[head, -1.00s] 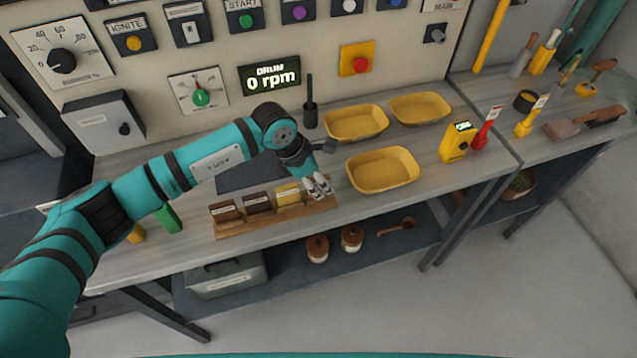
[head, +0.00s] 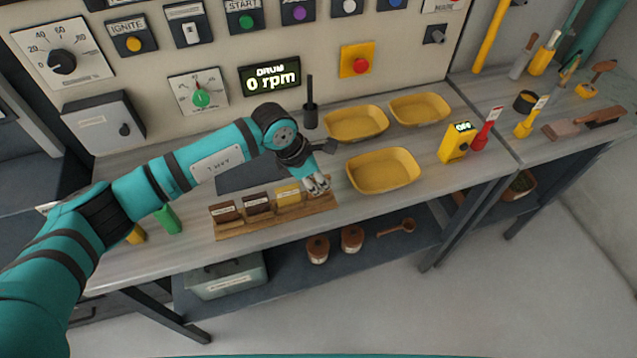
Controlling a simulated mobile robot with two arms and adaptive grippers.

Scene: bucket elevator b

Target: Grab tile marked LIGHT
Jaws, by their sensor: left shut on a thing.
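A wooden rack (head: 280,223) lies near the front edge of the bench. It holds a dark brown tile (head: 222,211), a brown tile (head: 257,204) and a yellow tile (head: 289,194), standing in a row. Their labels are too small to read. My left gripper (head: 318,186) is at the right end of the rack, just right of the yellow tile. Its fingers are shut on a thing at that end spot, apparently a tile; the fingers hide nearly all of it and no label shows. My right gripper is out of view.
Yellow trays stand to the right, the nearest tray (head: 383,171) close to my gripper. A black upright tool (head: 310,108) stands behind it. A yellow meter (head: 457,143) is farther right. A green object (head: 168,219) stands left of the rack, under my arm.

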